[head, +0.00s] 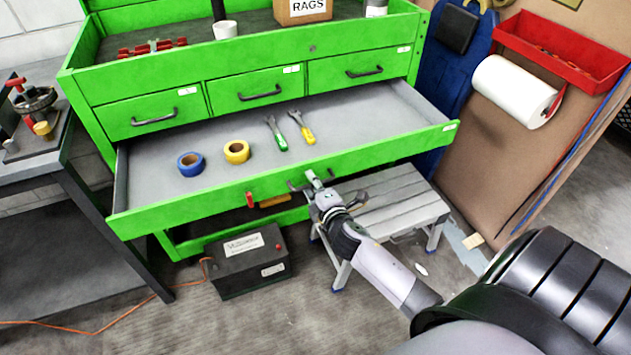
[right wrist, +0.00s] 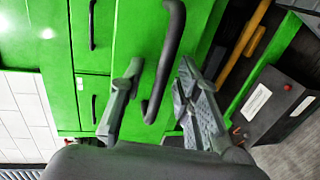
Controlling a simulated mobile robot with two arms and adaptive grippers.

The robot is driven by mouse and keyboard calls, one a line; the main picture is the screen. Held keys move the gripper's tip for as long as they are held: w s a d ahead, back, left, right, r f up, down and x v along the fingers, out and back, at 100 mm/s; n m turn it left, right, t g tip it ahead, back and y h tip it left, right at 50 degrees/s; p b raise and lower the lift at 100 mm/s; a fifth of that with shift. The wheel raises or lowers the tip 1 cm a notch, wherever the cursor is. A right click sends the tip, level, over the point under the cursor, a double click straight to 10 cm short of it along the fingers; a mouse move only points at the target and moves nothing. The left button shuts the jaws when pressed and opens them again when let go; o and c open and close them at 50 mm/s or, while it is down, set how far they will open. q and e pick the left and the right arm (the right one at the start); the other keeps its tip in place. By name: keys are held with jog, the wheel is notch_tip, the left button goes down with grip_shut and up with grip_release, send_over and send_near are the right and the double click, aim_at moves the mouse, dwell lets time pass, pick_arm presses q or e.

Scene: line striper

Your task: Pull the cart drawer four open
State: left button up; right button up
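The green cart's wide lower drawer (head: 190,205) stands pulled out in the head view, its grey inside showing. A blue tape roll (head: 191,164), a yellow tape roll (head: 237,152) and two hand tools, one green-handled (head: 279,138) and one yellow-handled (head: 304,131), lie in it. My right gripper (head: 313,183) is at the drawer's front. In the right wrist view, the dark bar handle (right wrist: 166,66) runs between the spread fingers of my right gripper (right wrist: 160,72). I see a gap beside the handle; contact is unclear. My left gripper is not in view.
Three small closed drawers (head: 258,89) sit above. A grey step stool (head: 395,203) stands right of my right gripper, close to the drawer front. A black battery box (head: 247,262) is on the floor below. A dark workbench (head: 60,220) stands at left.

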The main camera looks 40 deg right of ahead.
jog(key=v, duration=1.2)
jog(key=shift+f, duration=0.1)
jog(key=s+a+f+m+g+y, duration=0.1)
jog(key=s+a+f+m+g, duration=0.2)
jog(key=f, duration=0.8)
jog(key=s+f+m+g+y+p, duration=0.1)
jog(key=s+f+m+g, duration=0.1)
jog(key=s+f, duration=0.6)
jog(key=s+a+f+m+g, duration=0.2)
jog(key=f+g, duration=0.1)
jog(key=f, duration=1)
jog(key=s+a+f+m+g, duration=0.1)
jog(key=s+f, duration=0.3)
jog(key=s, duration=0.4)
jog(key=s+a+f+m+g+y, duration=0.1)
jog(key=s+a+f+m+g, duration=0.1)
jog(key=s, duration=0.6)
jog(key=s+a+f+m+g, duration=0.1)
jog(key=s+f+m+g, duration=0.2)
jog(key=s+f, duration=0.4)
jog(key=shift+s+a+y+p, duration=0.3)
jog(key=shift+s+a+p, duration=0.1)
jog(key=shift+s+p, duration=0.05)
